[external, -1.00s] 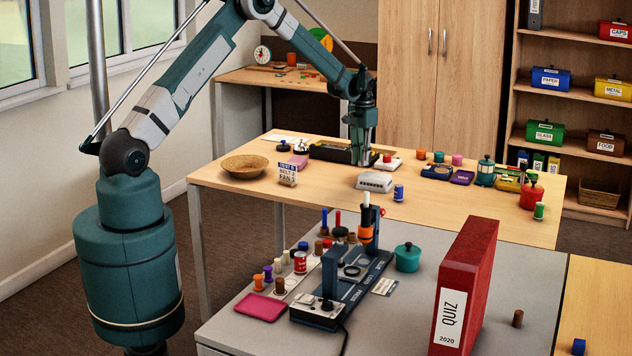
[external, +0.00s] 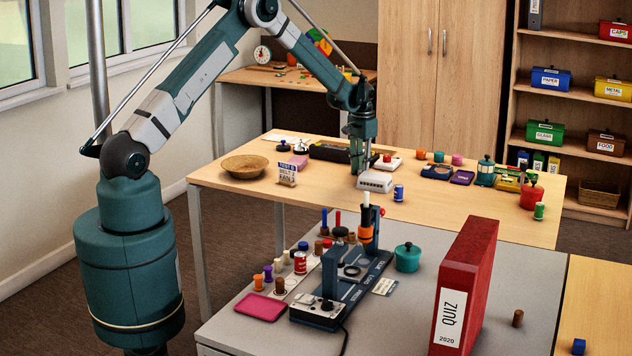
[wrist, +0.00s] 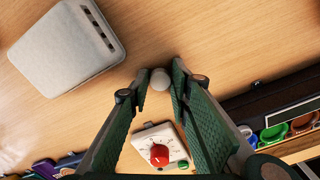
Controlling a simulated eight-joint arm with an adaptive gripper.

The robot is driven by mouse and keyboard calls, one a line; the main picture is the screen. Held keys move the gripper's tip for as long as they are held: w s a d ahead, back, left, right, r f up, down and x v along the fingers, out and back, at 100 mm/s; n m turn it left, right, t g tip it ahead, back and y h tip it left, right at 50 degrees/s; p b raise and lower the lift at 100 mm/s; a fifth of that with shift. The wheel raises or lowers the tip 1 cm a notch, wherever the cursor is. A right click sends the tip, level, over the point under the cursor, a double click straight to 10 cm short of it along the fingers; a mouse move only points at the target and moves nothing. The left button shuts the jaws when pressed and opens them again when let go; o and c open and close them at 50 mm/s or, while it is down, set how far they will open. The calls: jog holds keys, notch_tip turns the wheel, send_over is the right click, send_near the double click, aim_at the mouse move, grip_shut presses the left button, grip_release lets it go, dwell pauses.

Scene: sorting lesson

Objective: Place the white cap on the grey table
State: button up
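The white cap (wrist: 160,79) is a small round whitish piece on the wooden table in the wrist view. My gripper (wrist: 160,74) is open around it, one fingertip on each side, with narrow gaps. In the external view my gripper (external: 357,170) points down low over the wooden table, just left of the pale grey box. The cap cannot be made out there. The grey table (external: 235,328) stands in front, lower in the picture.
The pale grey box (external: 375,181) is close to my gripper; it also shows in the wrist view (wrist: 70,42). A white device with a red knob (wrist: 160,154) and a black case (wrist: 265,100) are near. A red binder (external: 468,285) stands on the grey table.

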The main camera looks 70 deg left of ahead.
jog(key=shift+o, duration=1)
jog(key=shift+r, duration=0.15)
notch_tip(320, 180, up, 12)
jog(key=p, duration=0.1)
jog(key=shift+p, duration=0.3)
jog(key=shift+r, duration=0.1)
dwell(0.3)
